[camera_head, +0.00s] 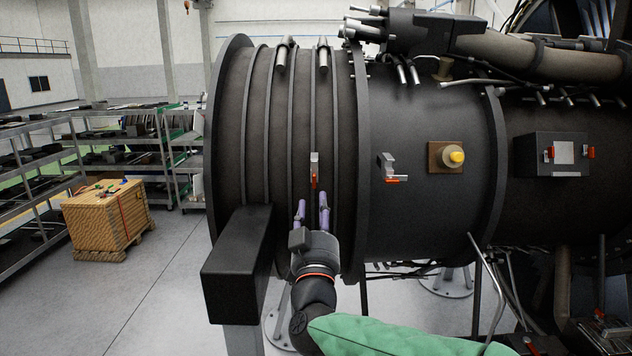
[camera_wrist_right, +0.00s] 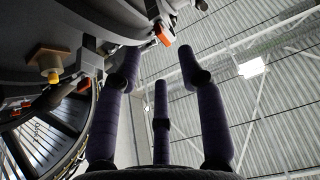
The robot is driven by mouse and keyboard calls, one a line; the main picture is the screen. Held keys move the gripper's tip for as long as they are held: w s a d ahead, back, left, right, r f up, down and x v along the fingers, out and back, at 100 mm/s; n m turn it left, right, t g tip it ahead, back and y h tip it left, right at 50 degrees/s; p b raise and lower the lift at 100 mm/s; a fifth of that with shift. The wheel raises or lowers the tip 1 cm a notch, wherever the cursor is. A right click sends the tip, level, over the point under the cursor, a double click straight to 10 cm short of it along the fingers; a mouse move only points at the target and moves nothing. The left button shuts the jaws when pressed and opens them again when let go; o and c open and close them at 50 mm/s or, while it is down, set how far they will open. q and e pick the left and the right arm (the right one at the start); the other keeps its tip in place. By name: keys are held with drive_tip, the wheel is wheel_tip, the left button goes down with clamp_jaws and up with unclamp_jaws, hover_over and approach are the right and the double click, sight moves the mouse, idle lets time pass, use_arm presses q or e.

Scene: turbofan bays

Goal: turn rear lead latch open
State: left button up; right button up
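Two small grey latches with red handles sit on the dark engine casing. One latch (camera_head: 314,163) has its red handle hanging down; the other latch (camera_head: 389,167), to its right, has its red handle lying sideways. I cannot tell by name which is the rear lead latch. My right gripper (camera_head: 312,207) points up just below the hanging-handle latch, apart from it. Its purple fingers (camera_wrist_right: 160,62) are spread and empty in the right wrist view. A red handle (camera_wrist_right: 166,37) shows just beyond the fingertips there. My left gripper is not in view.
A yellow knob on a brown plate (camera_head: 445,156) and a dark box with red latches (camera_head: 551,155) are further right on the engine. A black block on a stand (camera_head: 237,268) is left of my right arm. A wooden crate (camera_head: 107,219) and shelves (camera_head: 130,150) stand at left.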

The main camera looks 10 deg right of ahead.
sight(314, 175)
drive_tip(key=p+x, duration=0.2)
drive_tip(key=x, duration=0.5)
clamp_jaws()
